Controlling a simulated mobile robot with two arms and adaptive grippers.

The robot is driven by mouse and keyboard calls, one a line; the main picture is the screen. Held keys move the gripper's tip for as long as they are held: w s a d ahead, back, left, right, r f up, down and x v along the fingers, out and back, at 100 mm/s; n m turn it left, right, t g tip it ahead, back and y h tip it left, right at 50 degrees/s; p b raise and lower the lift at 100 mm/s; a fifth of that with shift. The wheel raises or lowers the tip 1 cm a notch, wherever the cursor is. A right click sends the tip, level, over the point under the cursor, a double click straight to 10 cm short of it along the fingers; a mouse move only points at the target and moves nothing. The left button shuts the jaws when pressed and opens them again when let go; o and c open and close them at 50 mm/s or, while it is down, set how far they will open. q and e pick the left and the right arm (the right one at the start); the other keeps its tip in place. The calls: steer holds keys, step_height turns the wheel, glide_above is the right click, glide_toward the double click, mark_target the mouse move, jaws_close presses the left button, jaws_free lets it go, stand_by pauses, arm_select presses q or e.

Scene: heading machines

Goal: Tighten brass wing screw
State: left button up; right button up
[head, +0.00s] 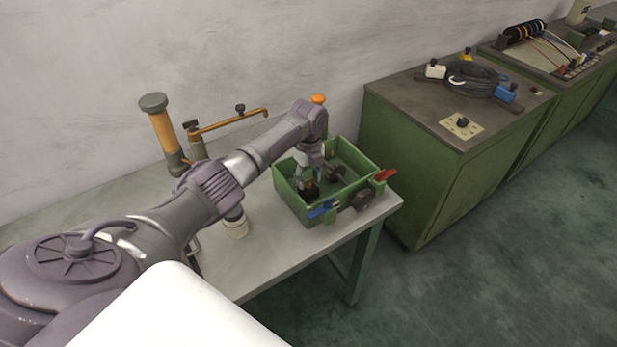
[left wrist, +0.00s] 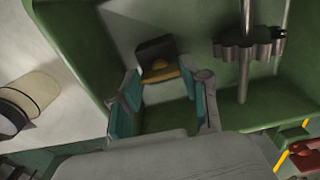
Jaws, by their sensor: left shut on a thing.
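The brass wing screw (left wrist: 166,73) shows as a yellow-brass piece at the base of a dark block (left wrist: 156,50) inside the green box. My left gripper (left wrist: 162,82) has its teal-padded fingers on either side of the brass piece, shut on it. In the head view my left gripper (head: 307,190) reaches down into the green box (head: 285,190), near its left wall. The screw is mostly hidden there by the fingers. My right gripper is in neither view.
Blue (head: 322,209) and red (head: 386,175) handles stick out of the box. A cream cylinder (head: 237,227) and an orange-handled tool (head: 160,130) stand on the grey table (head: 265,265).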

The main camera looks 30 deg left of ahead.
arm_select(q)
steer(key=shift+w+r, duration=0.1)
steer(key=o, duration=1.1)
steer(key=shift+o, duration=0.2)
step_height(320, 180, up, 12)
